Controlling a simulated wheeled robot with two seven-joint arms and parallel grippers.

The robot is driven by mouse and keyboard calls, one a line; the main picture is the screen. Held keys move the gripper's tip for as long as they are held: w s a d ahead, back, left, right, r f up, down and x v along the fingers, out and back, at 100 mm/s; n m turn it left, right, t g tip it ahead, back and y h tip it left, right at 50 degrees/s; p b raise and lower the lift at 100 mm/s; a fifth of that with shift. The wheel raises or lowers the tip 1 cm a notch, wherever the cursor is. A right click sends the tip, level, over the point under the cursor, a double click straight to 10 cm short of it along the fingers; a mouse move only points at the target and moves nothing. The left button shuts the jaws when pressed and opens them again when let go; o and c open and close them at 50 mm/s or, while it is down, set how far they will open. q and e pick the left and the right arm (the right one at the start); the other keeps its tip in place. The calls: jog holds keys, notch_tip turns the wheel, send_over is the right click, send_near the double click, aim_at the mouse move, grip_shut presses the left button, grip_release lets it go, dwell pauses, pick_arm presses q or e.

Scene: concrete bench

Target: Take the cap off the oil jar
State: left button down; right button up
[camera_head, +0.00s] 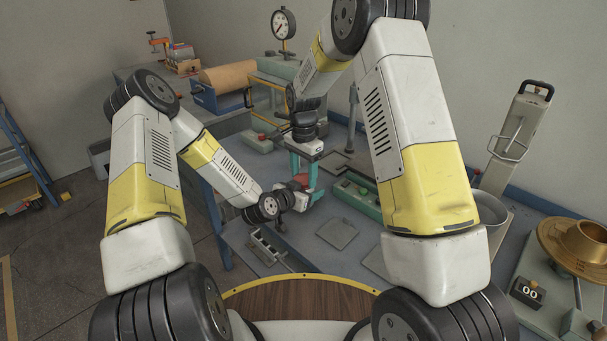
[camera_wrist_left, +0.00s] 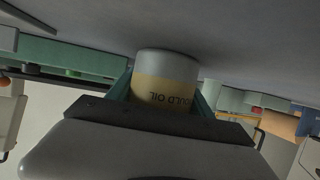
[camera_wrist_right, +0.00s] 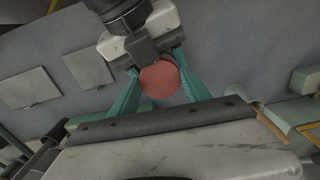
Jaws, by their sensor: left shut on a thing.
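The oil jar shows in the left wrist view (camera_wrist_left: 165,92) as a pale jar with a cream label reading "OULD OIL", upside down in that view. My left gripper (camera_head: 300,198) is shut on the jar from the side, with a teal finger on each side of it. The round red cap (camera_wrist_right: 160,80) shows in the right wrist view. My right gripper (camera_head: 304,178) points down from above, its teal fingers on either side of the cap (camera_head: 299,179). I cannot tell whether they touch it. In the head view the grippers hide most of the jar.
The bench holds a flat grey plate (camera_head: 337,233) in front and a green control box (camera_head: 357,194) to the right. A blue bin with a brown roll (camera_head: 228,76) and a dial gauge (camera_head: 283,24) stand behind. A brass part (camera_head: 584,246) is at far right.

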jog(key=c, duration=0.7)
jog(key=shift+o, duration=0.2)
jog(key=n, duration=0.6)
jog(key=shift+n, duration=0.4)
jog(key=o, duration=1.5)
jog(key=shift+o, duration=0.2)
jog(key=shift+r, duration=0.1)
